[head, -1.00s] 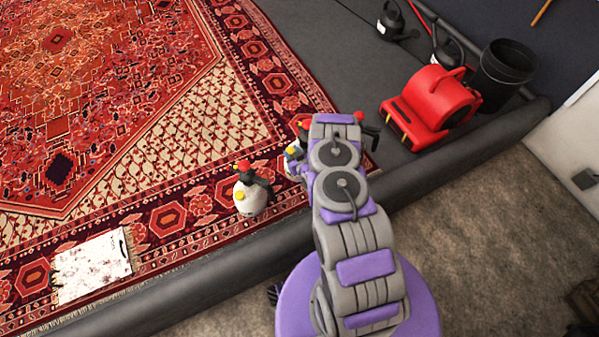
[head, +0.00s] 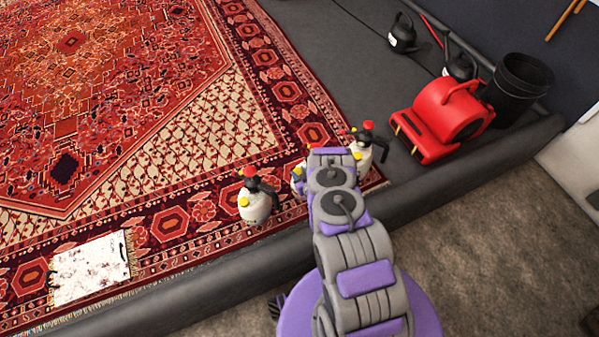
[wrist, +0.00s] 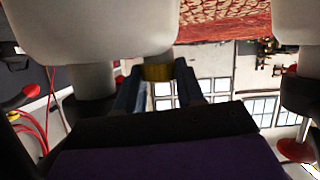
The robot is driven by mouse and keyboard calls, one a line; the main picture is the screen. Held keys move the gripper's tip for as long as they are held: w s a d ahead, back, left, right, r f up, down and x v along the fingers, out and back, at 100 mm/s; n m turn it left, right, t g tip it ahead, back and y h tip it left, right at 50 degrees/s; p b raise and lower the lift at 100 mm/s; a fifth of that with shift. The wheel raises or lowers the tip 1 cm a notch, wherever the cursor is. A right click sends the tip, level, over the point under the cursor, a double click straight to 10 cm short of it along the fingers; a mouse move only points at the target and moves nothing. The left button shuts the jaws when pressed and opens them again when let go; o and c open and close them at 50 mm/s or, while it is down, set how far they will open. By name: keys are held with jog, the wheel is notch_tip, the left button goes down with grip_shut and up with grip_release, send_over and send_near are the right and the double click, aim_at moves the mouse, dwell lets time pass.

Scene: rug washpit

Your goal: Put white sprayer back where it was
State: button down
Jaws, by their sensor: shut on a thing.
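Three white sprayers with black tops and red caps show in the head view. The left white sprayer (head: 258,205) stands on the rug. The middle white sprayer (head: 297,178) is mostly behind my arm. The right white sprayer (head: 361,155) shows just right of my arm's end. My gripper (wrist: 157,78) shows in the wrist view, its dark blue fingers shut around a yellow part under a large white body (wrist: 90,28). The held one appears to be the middle sprayer; its base is hidden, so I cannot tell whether it touches the rug. Another white body (wrist: 303,42) is at right.
The patterned red rug (head: 130,110) covers the left. A dark raised edge (head: 215,283) runs along its near side. A red blower (head: 445,120), a black bucket (head: 517,88) and a black can-like container (head: 402,35) are at right. A white sheet (head: 92,270) lies on the rug.

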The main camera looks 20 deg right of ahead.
jog(key=c, duration=0.7)
grip_release()
jog(key=shift+o, duration=0.2)
jog(key=shift+s, duration=0.1)
